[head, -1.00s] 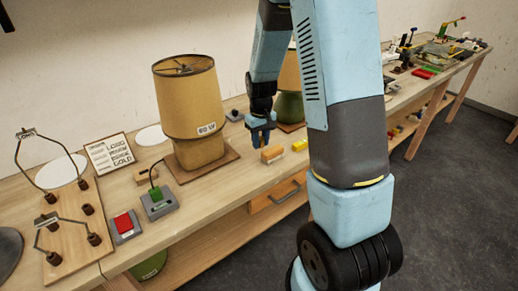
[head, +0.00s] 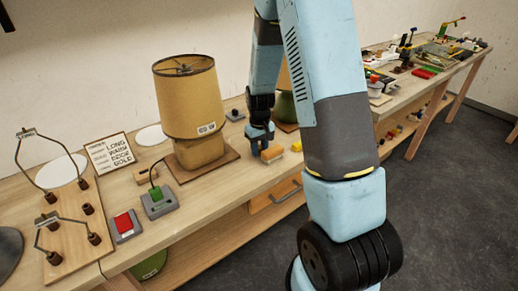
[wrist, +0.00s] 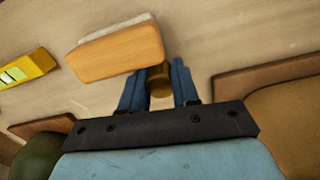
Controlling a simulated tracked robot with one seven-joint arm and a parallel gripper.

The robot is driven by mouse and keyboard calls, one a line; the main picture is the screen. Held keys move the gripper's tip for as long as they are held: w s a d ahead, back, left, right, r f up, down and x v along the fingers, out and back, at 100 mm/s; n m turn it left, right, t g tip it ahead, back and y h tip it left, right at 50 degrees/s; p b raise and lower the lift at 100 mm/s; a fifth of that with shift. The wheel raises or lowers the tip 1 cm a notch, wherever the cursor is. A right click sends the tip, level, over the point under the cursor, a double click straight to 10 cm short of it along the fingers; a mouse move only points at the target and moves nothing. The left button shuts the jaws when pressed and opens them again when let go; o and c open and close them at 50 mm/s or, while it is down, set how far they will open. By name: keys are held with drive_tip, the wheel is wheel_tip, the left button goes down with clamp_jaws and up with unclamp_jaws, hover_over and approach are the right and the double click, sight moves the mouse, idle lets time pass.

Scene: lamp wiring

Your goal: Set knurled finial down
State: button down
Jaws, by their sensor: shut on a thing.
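My gripper (head: 260,149) is low over the bench, to the right of the large lamp. In the wrist view its two blue fingers (wrist: 157,82) are shut on a small brownish-gold round piece, the knurled finial (wrist: 158,77). The finial's end shows between the fingers; the rest is hidden. I cannot tell whether it touches the bench top (wrist: 215,40). In the head view the finial cannot be made out.
An orange-tan block with a pale side (wrist: 115,52) lies close beside the fingers. A yellow level-like tool (wrist: 25,70) lies farther left in the wrist view. The large tan lamp (head: 188,100) stands on a wooden base (head: 220,157). Bare bench shows beyond the fingertips.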

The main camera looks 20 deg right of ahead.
sight(260, 148)
drive_tip(key=shift+f, duration=0.55)
drive_tip(key=c, duration=0.8)
unclamp_jaws()
drive_tip(key=shift+r, duration=0.15)
wheel_tip(260, 148, up, 13)
drive_tip(key=s+r+m+t, duration=0.1)
drive_tip(key=s+r+t, duration=0.2)
drive_tip(key=s+r, duration=1)
drive_tip(key=s+r+t, duration=0.1)
drive_tip(key=s+r, duration=0.1)
drive_tip(key=s, duration=0.2)
drive_tip(key=s+a+r+m, duration=0.1)
drive_tip(key=s+r, duration=0.2)
drive_tip(key=s, duration=0.2)
drive_tip(key=s+r+t, duration=0.1)
drive_tip(key=s+r, duration=0.2)
drive_tip(key=s, duration=0.1)
drive_tip(key=shift+s+a+r+t, duration=0.1)
drive_tip(key=shift+s+a+t, duration=0.2)
drive_tip(key=shift+s+a, duration=0.1)
